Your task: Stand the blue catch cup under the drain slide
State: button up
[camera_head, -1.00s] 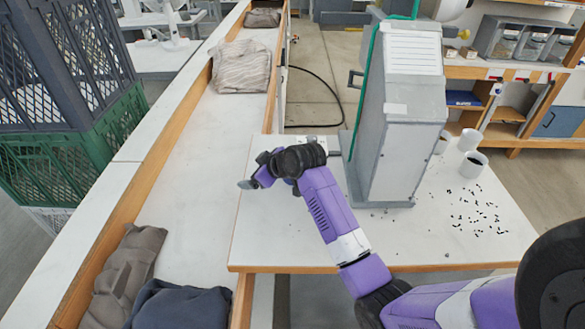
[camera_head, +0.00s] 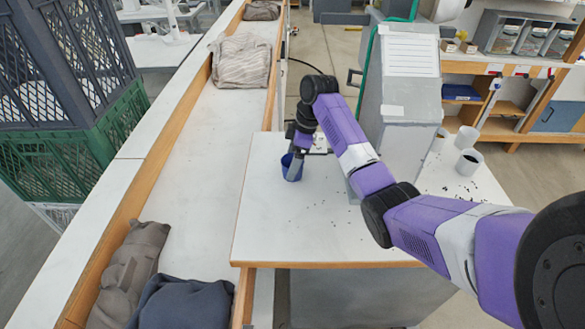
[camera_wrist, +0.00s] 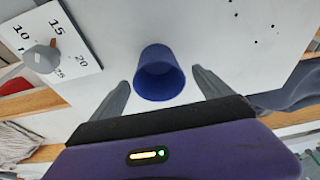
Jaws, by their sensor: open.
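The blue catch cup (camera_head: 291,167) is on the white table near its left edge; it also shows in the wrist view (camera_wrist: 160,80). My gripper (camera_head: 298,153) is at the cup, with its wrist above it. In the wrist view my gripper (camera_wrist: 163,88) is open, with one finger on each side of the cup and a visible gap to both. I cannot tell whether the cup stands fully on the table. The grey press (camera_head: 402,95) stands at the right, partly hidden by my arm. I cannot make out the drain slide.
A numbered white card (camera_wrist: 75,62) with a grey part on it lies near the cup. White cups (camera_head: 468,162) and scattered dark specks are on the right of the table. A long bench with folded cloths (camera_head: 240,60) runs along the left. The table's front left is clear.

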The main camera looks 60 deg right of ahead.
jog(key=shift+x, duration=1.8)
jog(key=shift+s+d, duration=0.1)
jog(key=c, duration=1.5)
jog(key=shift+c, duration=0.2)
jog(key=shift+r, duration=0.15)
